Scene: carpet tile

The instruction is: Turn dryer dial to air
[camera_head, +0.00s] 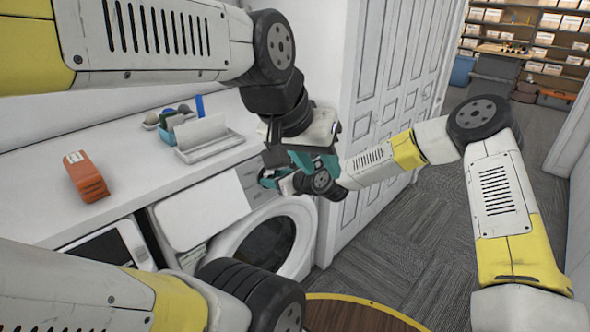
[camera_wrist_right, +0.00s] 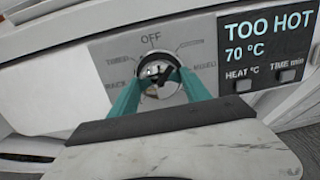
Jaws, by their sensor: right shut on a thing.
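The dryer dial (camera_wrist_right: 157,72) is a round knob on a pale control panel in the right wrist view. "OFF" is printed above it and smaller labels, partly hard to read, stand around it. I cannot make out an air label. My right gripper (camera_wrist_right: 160,88) has its teal fingers on either side of the knob, shut on it. In the head view, the right gripper (camera_head: 268,179) is at the front of the white dryer (camera_head: 305,225), above its round door. My left gripper (camera_head: 318,163) hangs just right of it, its jaw opening unclear. The knob is hidden in the head view.
The panel's display (camera_wrist_right: 262,45) reads "TOO HOT 70 °C". A white counter (camera_head: 130,190) holds an orange object (camera_head: 86,177) and a white tray (camera_head: 212,143). A white panelled door (camera_head: 385,90) stands close right of the grippers. Carpet (camera_head: 400,230) is open beyond.

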